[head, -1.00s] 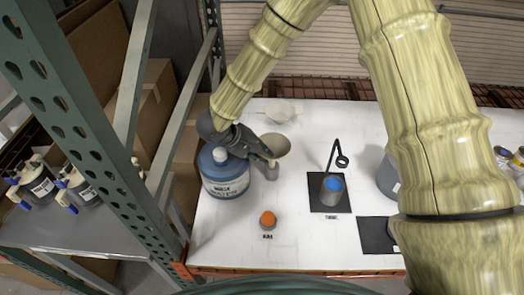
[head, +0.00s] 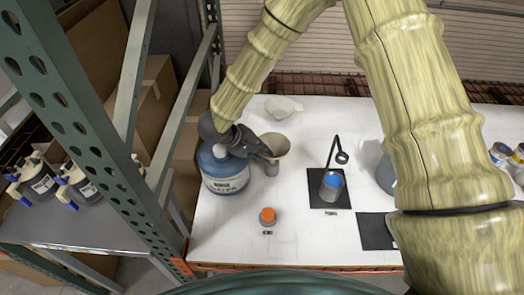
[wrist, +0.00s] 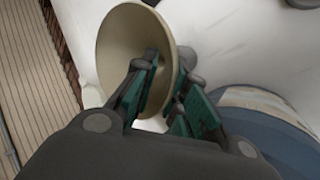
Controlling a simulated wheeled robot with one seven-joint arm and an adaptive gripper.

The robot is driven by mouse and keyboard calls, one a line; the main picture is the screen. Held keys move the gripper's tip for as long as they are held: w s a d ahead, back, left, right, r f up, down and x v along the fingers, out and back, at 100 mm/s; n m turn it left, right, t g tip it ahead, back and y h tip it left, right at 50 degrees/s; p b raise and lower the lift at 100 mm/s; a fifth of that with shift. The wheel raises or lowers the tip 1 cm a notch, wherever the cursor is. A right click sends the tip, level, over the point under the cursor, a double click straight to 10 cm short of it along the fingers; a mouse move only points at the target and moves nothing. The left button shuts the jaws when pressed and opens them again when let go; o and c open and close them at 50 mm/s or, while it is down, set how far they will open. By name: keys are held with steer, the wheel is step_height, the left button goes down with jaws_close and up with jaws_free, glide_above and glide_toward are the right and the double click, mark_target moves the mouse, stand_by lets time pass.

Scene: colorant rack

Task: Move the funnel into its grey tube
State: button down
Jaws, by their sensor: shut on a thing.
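My gripper (head: 264,153) is shut on the beige funnel (head: 276,144) beside the blue bottle (head: 223,183). In the wrist view, the fingers (wrist: 167,92) grip the wall of the funnel (wrist: 117,42), one of them inside the cone. The funnel's wide mouth faces up. A short grey cylindrical part (head: 272,169) shows below the cone, close to the bottle's right side. I cannot tell whether it is the funnel's spout or the grey tube. The blue bottle fills the right of the wrist view (wrist: 262,125).
An orange-capped small container (head: 268,215) stands in front. A green rack post (head: 95,130) rises at left. My arm hides part of the right side.

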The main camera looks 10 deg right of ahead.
steer(key=shift+r, duration=0.15)
steer(key=shift+r, duration=1.45)
steer(key=shift+s, duration=0.1)
